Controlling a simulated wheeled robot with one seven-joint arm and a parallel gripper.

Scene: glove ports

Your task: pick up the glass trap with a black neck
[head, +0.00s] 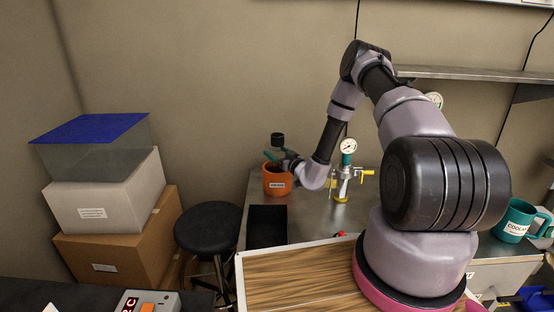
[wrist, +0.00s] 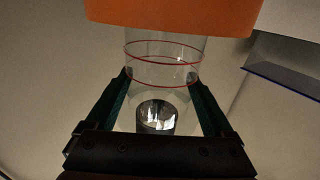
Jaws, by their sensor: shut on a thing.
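The glass trap shows in the head view with its black neck (head: 278,139) upright above an orange pot (head: 277,181). In the wrist view its clear body (wrist: 160,68) carries red rings, and the dark neck (wrist: 156,117) shows nearer the palm. My gripper (head: 272,157) has teal fingers and reaches in from the right, just above the pot. In the wrist view my gripper (wrist: 158,80) is shut on the glass body, one finger on each side. The far end of the trap is hidden by the orange pot (wrist: 175,14); I cannot tell how deep it sits.
A gauge stand (head: 342,180) with yellow handles stands on the metal bench to the right of the pot. A black mat (head: 267,226) lies in front of the pot. A black stool (head: 208,226) and stacked boxes (head: 100,205) are at left. A teal mug (head: 516,221) is far right.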

